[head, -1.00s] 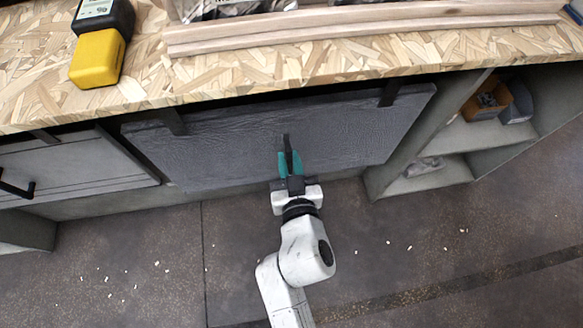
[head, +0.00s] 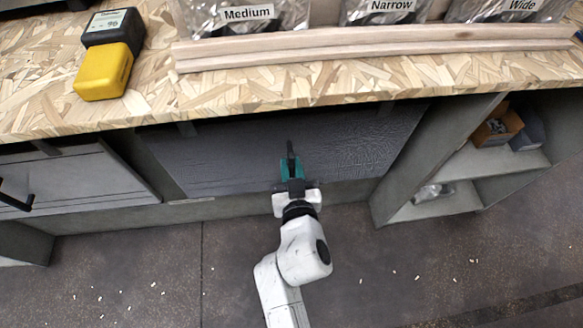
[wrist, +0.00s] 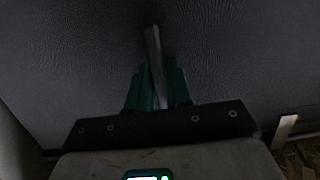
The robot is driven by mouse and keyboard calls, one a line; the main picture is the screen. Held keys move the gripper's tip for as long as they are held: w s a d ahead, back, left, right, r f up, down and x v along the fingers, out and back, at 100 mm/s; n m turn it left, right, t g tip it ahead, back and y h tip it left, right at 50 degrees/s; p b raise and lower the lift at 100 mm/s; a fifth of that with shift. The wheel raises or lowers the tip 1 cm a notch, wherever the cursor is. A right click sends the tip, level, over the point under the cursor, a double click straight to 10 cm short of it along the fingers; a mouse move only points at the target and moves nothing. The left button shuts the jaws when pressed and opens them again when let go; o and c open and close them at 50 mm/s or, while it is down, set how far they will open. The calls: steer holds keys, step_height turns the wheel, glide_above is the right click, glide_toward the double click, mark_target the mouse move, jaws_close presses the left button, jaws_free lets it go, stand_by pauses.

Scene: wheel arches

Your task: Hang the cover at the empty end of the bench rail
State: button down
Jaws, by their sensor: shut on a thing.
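The cover (head: 300,150) is a broad dark grey, leather-textured panel below the front edge of the bench (head: 330,93). My gripper (head: 291,160), with teal fingers, is shut on a thin upright tab at the middle of the cover. The wrist view also shows the tab (wrist: 155,62) between the fingers, with the cover filling the background. The rail is hidden under the bench edge, so I cannot tell whether the hooks rest on it.
A grey panel with a black handle (head: 17,196) hangs at the left. Open shelves (head: 470,175) with small bins stand to the right. A yellow and black device (head: 104,70), wooden strips (head: 370,42) and labelled bags (head: 245,15) lie on the bench. The floor in front is mostly clear.

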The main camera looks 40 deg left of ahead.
stand_by(0.3)
steer(key=c, duration=1)
jaws_free()
steer(key=shift+o, duration=0.2)
steer(key=shift+f, duration=0.1)
